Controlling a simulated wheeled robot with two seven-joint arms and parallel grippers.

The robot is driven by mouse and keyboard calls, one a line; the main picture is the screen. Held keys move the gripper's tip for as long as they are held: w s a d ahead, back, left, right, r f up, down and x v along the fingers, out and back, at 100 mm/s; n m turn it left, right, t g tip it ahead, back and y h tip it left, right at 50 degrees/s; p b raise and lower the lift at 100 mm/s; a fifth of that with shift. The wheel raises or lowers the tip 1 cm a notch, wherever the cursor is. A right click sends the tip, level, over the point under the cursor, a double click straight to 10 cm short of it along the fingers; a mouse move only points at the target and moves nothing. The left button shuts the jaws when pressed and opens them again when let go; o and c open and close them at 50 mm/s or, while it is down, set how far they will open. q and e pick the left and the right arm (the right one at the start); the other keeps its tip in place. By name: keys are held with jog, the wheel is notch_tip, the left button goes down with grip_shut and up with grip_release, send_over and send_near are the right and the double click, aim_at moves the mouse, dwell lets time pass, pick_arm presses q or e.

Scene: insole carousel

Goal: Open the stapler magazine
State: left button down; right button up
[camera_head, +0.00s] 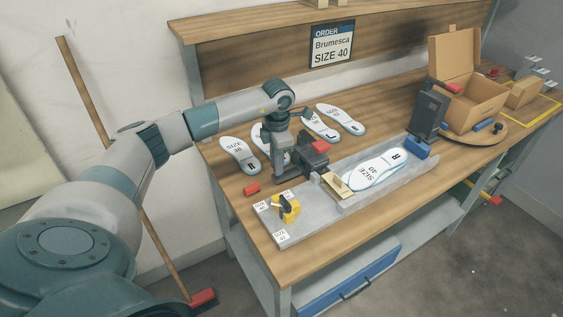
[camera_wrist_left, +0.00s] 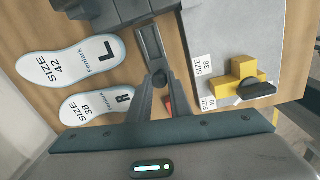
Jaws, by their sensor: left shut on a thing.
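The dark grey stapler (camera_head: 316,160) with a red part on top stands at the back edge of the grey tray. My left gripper (camera_head: 287,172) is low at its left side. In the left wrist view, the stapler body (camera_wrist_left: 110,12) is partly cut off at the top edge. A dark narrow bar, seemingly the magazine (camera_wrist_left: 150,45), sticks out from it toward my left gripper (camera_wrist_left: 160,78). The fingertips are close together on the bar's near end. How far the magazine is out is unclear. My right gripper is not in view.
The grey tray (camera_head: 352,208) holds a yellow clamp (camera_head: 290,208), a brass plate (camera_head: 336,186) and a white insole (camera_head: 378,168). More insoles (camera_head: 240,154) lie behind. A small red block (camera_head: 251,189) lies left of the gripper. An open cardboard box (camera_head: 470,97) stands right.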

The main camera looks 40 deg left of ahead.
pick_arm(q)
jog(key=c, duration=1.9)
grip_release()
jog(key=shift+r, duration=0.15)
